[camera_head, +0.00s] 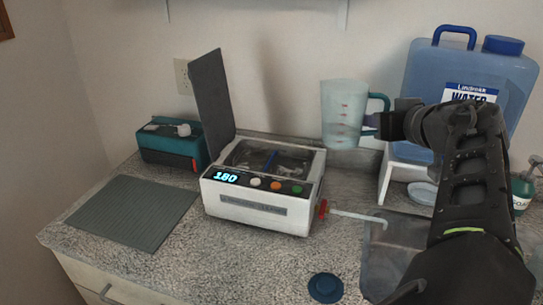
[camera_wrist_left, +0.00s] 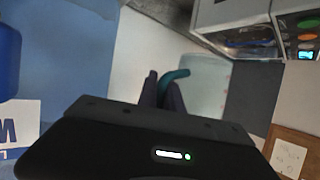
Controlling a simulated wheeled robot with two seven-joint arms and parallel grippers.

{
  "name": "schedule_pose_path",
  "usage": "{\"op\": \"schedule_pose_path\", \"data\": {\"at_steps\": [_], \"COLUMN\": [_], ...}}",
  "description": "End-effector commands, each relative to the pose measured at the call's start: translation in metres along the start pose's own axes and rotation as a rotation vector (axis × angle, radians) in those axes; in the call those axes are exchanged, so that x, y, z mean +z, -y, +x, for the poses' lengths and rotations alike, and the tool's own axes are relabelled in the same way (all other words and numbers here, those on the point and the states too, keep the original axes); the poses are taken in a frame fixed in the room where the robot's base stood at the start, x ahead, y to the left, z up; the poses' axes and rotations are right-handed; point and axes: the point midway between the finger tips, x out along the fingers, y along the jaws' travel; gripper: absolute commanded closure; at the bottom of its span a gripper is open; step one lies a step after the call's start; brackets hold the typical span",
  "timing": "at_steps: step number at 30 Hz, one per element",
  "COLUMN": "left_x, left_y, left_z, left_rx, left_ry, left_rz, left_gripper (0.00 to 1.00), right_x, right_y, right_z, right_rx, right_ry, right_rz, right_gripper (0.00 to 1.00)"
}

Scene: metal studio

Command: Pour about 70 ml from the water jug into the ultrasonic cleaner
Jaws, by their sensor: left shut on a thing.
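The water jug (camera_head: 343,112), a translucent measuring jug with a teal handle, is held upright in the air behind and to the right of the ultrasonic cleaner. My left gripper (camera_head: 374,124) is shut on its handle; in the left wrist view the fingers (camera_wrist_left: 163,90) meet the teal handle (camera_wrist_left: 177,74) beside the pale jug body (camera_wrist_left: 205,92). The water level inside is hard to tell. The ultrasonic cleaner (camera_head: 255,212) is a white box with its grey lid (camera_head: 211,100) raised, an open basin and a display reading 180. My right gripper is not in view.
A big blue water container (camera_head: 420,75) stands on a white stand behind my arm. A grey mat (camera_head: 132,214) and a teal box (camera_head: 160,150) lie left of the cleaner. A drain spout with a red valve (camera_head: 323,209) points toward the sink (camera_head: 385,255). A blue disc (camera_head: 325,287) lies in front.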

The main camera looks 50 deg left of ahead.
Motion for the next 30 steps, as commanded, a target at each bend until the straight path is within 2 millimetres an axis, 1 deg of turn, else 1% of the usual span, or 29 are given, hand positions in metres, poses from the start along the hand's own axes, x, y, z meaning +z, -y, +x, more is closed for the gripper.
{"op": "schedule_pose_path", "data": {"at_steps": [8,15,19,30], "left_x": [0.007,0.021,0.010,-0.001], "left_y": [0.004,0.007,0.012,0.026], "left_z": [0.002,0.011,0.010,0.016], "left_rx": [0.000,0.036,0.064,0.140], "left_ry": [0.030,0.098,0.147,0.284], "left_rz": [-0.050,-0.144,-0.211,-0.393], "left_gripper": [1.00,1.00,1.00,1.00], "right_x": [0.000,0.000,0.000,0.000], "right_y": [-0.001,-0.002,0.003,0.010], "right_z": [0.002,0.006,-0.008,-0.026], "right_rx": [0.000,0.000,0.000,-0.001], "right_ry": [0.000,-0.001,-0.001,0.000], "right_rz": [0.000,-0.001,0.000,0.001], "right_gripper": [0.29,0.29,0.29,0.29]}}
